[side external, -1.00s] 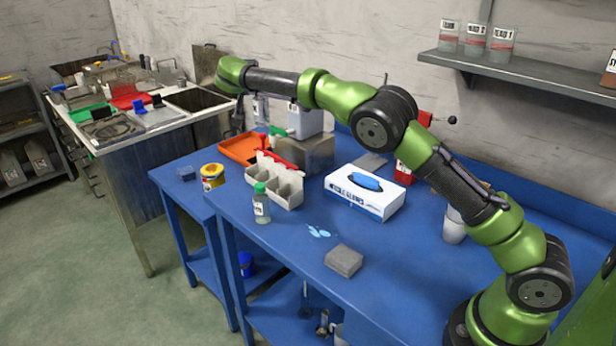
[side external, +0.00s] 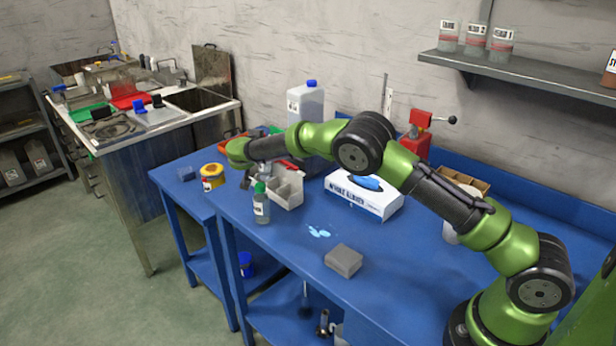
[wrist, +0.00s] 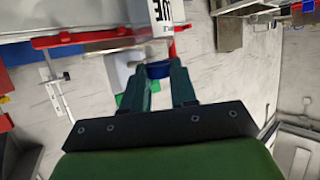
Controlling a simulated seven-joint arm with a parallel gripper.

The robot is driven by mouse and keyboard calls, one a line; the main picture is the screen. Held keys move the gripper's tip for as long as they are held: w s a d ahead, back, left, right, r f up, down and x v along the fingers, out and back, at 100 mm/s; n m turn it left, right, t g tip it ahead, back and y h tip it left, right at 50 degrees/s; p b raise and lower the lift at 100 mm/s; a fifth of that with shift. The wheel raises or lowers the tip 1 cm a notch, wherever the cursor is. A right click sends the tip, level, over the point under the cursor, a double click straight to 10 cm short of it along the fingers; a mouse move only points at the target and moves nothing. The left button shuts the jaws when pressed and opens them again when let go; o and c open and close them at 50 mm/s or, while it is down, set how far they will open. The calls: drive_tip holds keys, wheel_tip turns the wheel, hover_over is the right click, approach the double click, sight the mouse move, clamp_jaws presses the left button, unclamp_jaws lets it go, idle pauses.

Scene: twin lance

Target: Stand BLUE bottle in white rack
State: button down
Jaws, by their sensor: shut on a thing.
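My gripper (wrist: 160,82) is shut on the blue cap (wrist: 158,70) of a bottle, the blue bottle. Its white label (wrist: 163,18), with the letters "UE" visible, shows beyond the fingers in the wrist view. In the side view my gripper (side external: 248,174) is low at the left end of the white rack (side external: 287,190). The held bottle is small and mostly hidden there; I cannot tell whether it touches the rack.
A green-capped bottle (side external: 261,206) stands just in front of the rack. A large blue-capped jug (side external: 306,112) stands behind it. A yellow tin (side external: 212,176) is to the left, a glove box (side external: 362,195) to the right, and a grey block (side external: 343,260) in front.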

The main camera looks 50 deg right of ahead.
drive_tip(key=shift+f, duration=1.45)
drive_tip(key=shift+f, duration=0.1)
drive_tip(key=c, duration=1.2)
unclamp_jaws()
drive_tip(key=shift+f, duration=0.1)
drive_tip(key=shift+o, duration=0.2)
